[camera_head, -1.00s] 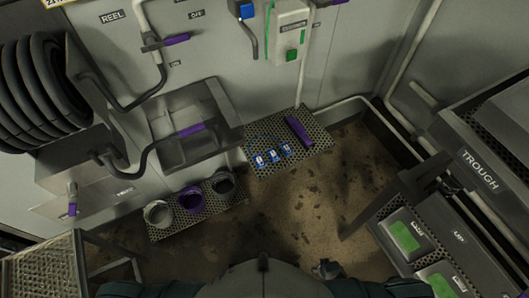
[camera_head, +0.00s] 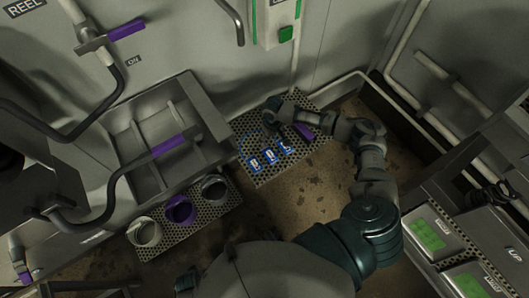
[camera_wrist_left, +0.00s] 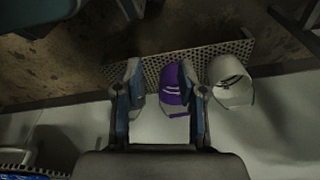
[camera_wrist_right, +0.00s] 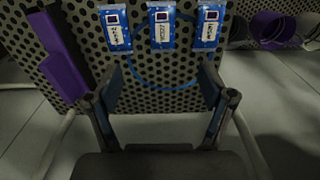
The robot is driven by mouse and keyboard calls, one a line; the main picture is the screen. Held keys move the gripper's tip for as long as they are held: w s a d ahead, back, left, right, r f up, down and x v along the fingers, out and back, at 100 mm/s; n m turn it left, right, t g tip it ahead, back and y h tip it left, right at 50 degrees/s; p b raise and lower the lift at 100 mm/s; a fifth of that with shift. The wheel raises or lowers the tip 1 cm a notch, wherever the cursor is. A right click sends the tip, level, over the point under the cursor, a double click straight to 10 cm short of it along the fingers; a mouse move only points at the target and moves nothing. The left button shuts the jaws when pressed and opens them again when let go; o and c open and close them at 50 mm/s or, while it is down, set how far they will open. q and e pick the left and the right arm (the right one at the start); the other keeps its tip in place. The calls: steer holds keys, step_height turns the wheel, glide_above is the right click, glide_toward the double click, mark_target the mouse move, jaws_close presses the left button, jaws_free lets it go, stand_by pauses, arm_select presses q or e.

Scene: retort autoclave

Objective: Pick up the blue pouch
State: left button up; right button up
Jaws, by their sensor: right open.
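Three blue pouches with white labels lie in a row on a perforated shelf (camera_head: 262,181): a left one (camera_head: 253,164), a middle one (camera_head: 270,157) and a right one (camera_head: 286,148). They also show in the right wrist view at its top, as a left pouch (camera_wrist_right: 115,28), a middle pouch (camera_wrist_right: 161,28) and a right pouch (camera_wrist_right: 208,27). My right gripper (camera_wrist_right: 163,82) is open and empty, over the shelf's wall side and apart from the pouches. In the head view, my right gripper (camera_head: 270,120) is behind the row. My left gripper (camera_wrist_left: 161,78) is open and empty.
A purple bar (camera_head: 304,131) lies on the shelf beside the pouches. A thin blue loop (camera_wrist_right: 165,86) lies near them. A wall and sink (camera_head: 155,150) are behind.

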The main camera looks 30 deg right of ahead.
steer(key=b, duration=0.2)
glide_above(270, 154)
step_height(270, 154, down, 8)
steer(key=shift+f, duration=0.15)
steer(key=shift+d+f, duration=0.2)
steer(key=shift+f, duration=0.75)
step_height(270, 154, down, 4)
steer(key=shift+s+r+b, duration=0.1)
steer(key=shift+b, duration=0.7)
steer(key=shift+a+f, duration=0.1)
steer(key=shift+f, duration=0.25)
arm_select(q)
step_height(270, 154, up, 10)
steer(key=w, duration=0.2)
steer(key=shift+r, duration=0.25)
arm_select(e)
steer(key=c, duration=1.2)
arm_select(q)
steer(key=shift+w, duration=0.1)
arm_select(e)
steer(key=shift+r, duration=0.15)
steer(key=shift+c, duration=0.3)
